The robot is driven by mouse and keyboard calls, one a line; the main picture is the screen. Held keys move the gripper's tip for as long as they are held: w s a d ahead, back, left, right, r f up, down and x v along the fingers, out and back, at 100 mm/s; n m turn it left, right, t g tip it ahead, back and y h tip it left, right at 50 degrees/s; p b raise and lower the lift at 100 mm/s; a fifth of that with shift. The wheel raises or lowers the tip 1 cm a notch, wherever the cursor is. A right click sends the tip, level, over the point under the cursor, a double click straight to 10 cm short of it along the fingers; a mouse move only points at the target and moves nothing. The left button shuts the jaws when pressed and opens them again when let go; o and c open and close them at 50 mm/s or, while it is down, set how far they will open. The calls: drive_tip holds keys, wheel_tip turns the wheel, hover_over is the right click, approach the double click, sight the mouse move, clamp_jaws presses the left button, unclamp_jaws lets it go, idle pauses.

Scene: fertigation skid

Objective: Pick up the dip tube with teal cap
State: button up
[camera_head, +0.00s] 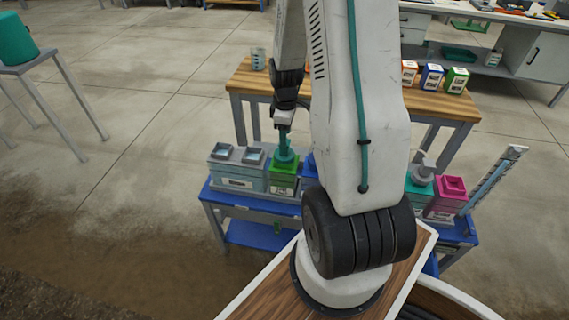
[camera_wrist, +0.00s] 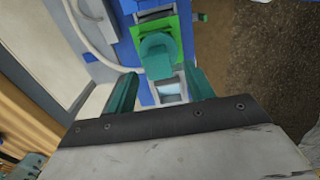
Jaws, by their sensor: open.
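A round teal cap (camera_head: 286,159) sits on a green-topped container (camera_head: 283,178) on the blue bench; any tube below the cap is hidden. In the head view my gripper (camera_head: 284,145) is directly above the cap, pointing down. In the wrist view the teal cap (camera_wrist: 157,47) lies just beyond the teal fingers, near the middle of the gap between them. My gripper (camera_wrist: 160,84) is open and empty, with one finger to each side. I cannot tell whether the fingertips reach down to the cap's height.
Grey bins (camera_head: 237,168) stand left of the green-topped container on the blue bench (camera_head: 254,205). A magenta-topped container (camera_head: 450,190) stands at the right, beside a tall slanted gauge-like piece (camera_head: 492,178). Behind is a wooden table (camera_head: 432,101) with small boxes.

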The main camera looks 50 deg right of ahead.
drive_tip(key=f, duration=0.6)
drive_tip(key=shift+w+f, duration=0.1)
drive_tip(key=shift+w, duration=0.3)
drive_tip(key=c, duration=1.1)
clamp_jaws()
